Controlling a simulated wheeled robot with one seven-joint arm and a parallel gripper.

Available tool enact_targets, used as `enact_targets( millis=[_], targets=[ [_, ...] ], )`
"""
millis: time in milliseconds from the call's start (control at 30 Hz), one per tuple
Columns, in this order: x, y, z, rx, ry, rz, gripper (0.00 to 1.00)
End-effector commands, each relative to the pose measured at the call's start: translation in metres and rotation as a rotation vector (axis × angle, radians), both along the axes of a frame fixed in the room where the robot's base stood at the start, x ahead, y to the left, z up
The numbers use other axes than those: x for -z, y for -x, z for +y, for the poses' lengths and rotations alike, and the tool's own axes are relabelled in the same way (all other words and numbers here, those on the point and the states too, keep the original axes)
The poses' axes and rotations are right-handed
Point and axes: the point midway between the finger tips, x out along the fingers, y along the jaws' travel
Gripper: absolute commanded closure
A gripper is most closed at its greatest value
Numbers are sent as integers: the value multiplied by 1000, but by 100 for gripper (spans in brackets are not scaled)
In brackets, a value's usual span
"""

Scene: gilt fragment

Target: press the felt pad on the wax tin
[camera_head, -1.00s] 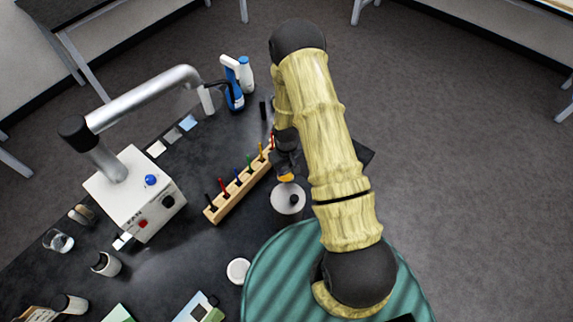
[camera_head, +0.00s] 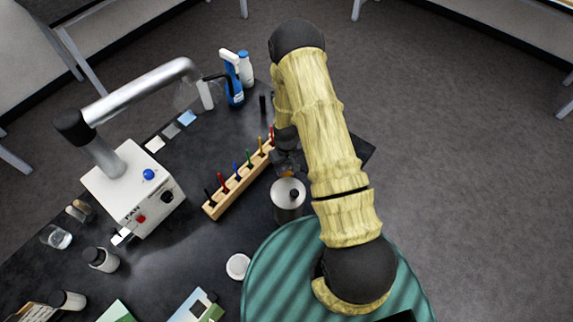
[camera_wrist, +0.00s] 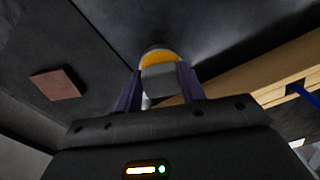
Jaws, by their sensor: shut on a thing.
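My gripper (camera_wrist: 160,78) is shut on a small grey block, which looks like the felt pad (camera_wrist: 162,82), between its two dark fingers. Right behind the block, a yellow-orange round face with a grey rim shows, which looks like the wax tin (camera_wrist: 160,56). The block overlaps the yellow face in the wrist view; I cannot tell whether they touch. In the head view my arm hides most of the gripper and the tin, close to the right end of the wooden rack.
A wooden rack (camera_head: 240,190) with several coloured tools stands close by on the left. A metal canister with a black knob (camera_head: 288,195) stands just in front. A white box with a bent pipe (camera_head: 130,190) is further left. A reddish-brown square (camera_wrist: 57,84) lies to the side.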

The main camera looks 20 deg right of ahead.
Motion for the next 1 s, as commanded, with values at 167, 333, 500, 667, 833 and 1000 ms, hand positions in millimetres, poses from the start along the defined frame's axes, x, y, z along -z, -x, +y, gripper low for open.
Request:
enact_targets(
  millis=[167,333,500,667,833,1000],
  targets=[
    [2,0,0,0,0,0,79],
    [3,0,0,0,0,0,79],
    [5,0,0,0,0,0,79],
    [6,0,0,0,0,0,79],
    [8,0,0,0,0,0,79],
    [10,0,0,0,0,0,79]
  ],
)
